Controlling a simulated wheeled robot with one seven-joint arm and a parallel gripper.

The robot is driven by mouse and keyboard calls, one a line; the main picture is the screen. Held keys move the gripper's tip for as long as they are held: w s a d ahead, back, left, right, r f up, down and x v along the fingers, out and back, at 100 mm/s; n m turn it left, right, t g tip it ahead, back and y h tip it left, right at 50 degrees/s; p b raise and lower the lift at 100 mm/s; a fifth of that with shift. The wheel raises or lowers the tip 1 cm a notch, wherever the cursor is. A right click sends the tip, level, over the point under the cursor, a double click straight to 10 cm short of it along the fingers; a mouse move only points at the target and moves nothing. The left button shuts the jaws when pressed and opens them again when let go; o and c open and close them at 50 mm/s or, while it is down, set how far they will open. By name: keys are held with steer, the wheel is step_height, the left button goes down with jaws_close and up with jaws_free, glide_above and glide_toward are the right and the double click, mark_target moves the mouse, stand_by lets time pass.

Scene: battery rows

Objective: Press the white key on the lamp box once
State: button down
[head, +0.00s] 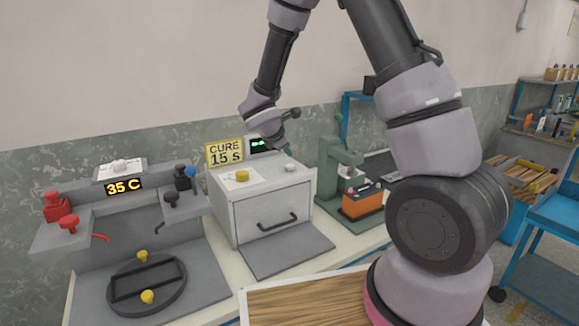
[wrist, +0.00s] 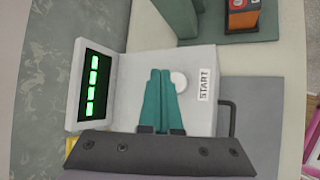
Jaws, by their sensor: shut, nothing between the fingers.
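The lamp box (head: 275,215) is a light grey box with a front handle, standing on the bench left of the middle in the head view. Its top also shows in the wrist view (wrist: 202,118). The round white key (head: 290,167) is on the top near the right. In the wrist view the white key (wrist: 180,81) sits beside a START label. My gripper (head: 288,151) is above the box top, its teal fingers (wrist: 161,72) closed together and empty. In the wrist view the fingertips appear just beside the key; I cannot tell the height gap.
A dark display (wrist: 94,84) with green characters stands at the back of the box. A yellow knob (head: 242,176) is on the box's left. A CURE 15 S sign (head: 224,152) stands behind. A green press (head: 340,170) stands close on the right, a grey 35 C station (head: 140,225) on the left.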

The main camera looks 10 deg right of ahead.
mark_target(287, 166)
steer(key=shift+f, duration=0.75)
steer(key=shift+f, duration=0.15)
stand_by(1.4)
steer(key=shift+f, duration=0.25)
steer(key=shift+f, duration=0.5)
stand_by(0.7)
stand_by(0.3)
steer(key=shift+r, duration=0.95)
steer(key=shift+r, duration=2.5)
